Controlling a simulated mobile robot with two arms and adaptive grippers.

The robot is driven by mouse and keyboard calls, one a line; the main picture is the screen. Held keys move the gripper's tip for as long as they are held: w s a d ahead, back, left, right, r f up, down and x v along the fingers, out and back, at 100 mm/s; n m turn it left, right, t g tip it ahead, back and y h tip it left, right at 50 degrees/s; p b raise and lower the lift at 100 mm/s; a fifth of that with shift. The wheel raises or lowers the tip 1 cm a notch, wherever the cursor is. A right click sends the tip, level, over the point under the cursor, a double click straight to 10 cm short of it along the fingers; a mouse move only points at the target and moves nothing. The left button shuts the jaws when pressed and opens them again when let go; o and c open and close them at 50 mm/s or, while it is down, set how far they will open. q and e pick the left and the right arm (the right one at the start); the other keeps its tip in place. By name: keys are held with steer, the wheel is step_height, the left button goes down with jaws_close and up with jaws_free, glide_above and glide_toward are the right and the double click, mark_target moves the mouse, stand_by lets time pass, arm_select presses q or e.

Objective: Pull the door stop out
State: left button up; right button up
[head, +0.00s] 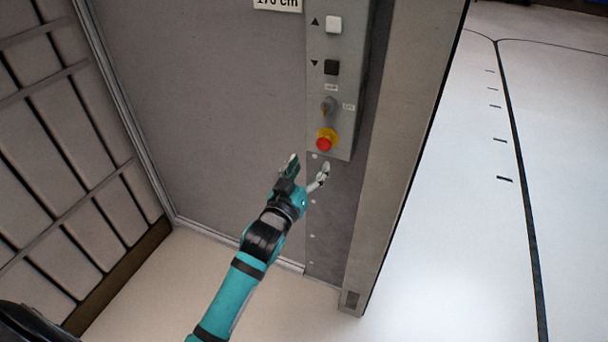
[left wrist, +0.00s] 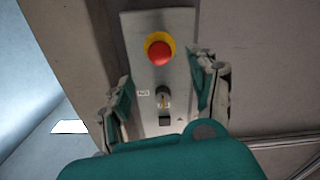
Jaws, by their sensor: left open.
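The door stop appears to be the red mushroom button (head: 324,143) on a yellow collar, at the lower end of a grey control panel (head: 345,125). In the left wrist view the red button (left wrist: 159,53) faces the camera near the top. My left gripper (head: 308,166) is open and empty, just below the button in the head view. In the left wrist view its two fingers (left wrist: 166,92) stand apart on either side of the panel, with the button beyond and between them. I see no contact with the button. My right gripper is not in view.
Above the button the panel carries a key switch (head: 329,104), a black button (head: 331,67) and a white button (head: 333,24). A metal post (head: 405,130) stands right of the panel. A ribbed wall (head: 70,140) is at left. Pale floor (head: 530,240) lies open at right.

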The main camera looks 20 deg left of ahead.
arm_select(q)
steer(key=s, duration=0.2)
steer(key=shift+s, duration=0.35)
steer(key=shift+f, duration=0.1)
step_height(320, 180, down, 22)
steer(key=s+m+g, duration=0.1)
steer(key=s+g, duration=0.2)
steer(key=g, duration=0.2)
steer(key=s+f+m+g, duration=0.1)
steer(key=s+f+g, duration=0.1)
steer(key=s+f, duration=0.45)
steer(key=s+f+m+g, duration=0.1)
steer(key=s+f+g, duration=0.15)
steer(key=f, duration=0.75)
steer(key=s+a+f+g, duration=0.1)
steer(key=s+f, duration=0.5)
steer(key=s, duration=0.6)
steer(key=s+a+f+m+g, duration=0.1)
steer(key=s+f+g, duration=0.3)
steer(key=s+f, duration=0.3)
steer(key=s+a+f+g, duration=0.1)
steer(key=s+f, duration=0.6)
steer(key=s, duration=1)
steer(key=shift+s+f+m+g+y, duration=0.2)
steer(key=shift+m+g+y, duration=0.1)
steer(key=shift+g, duration=0.45)
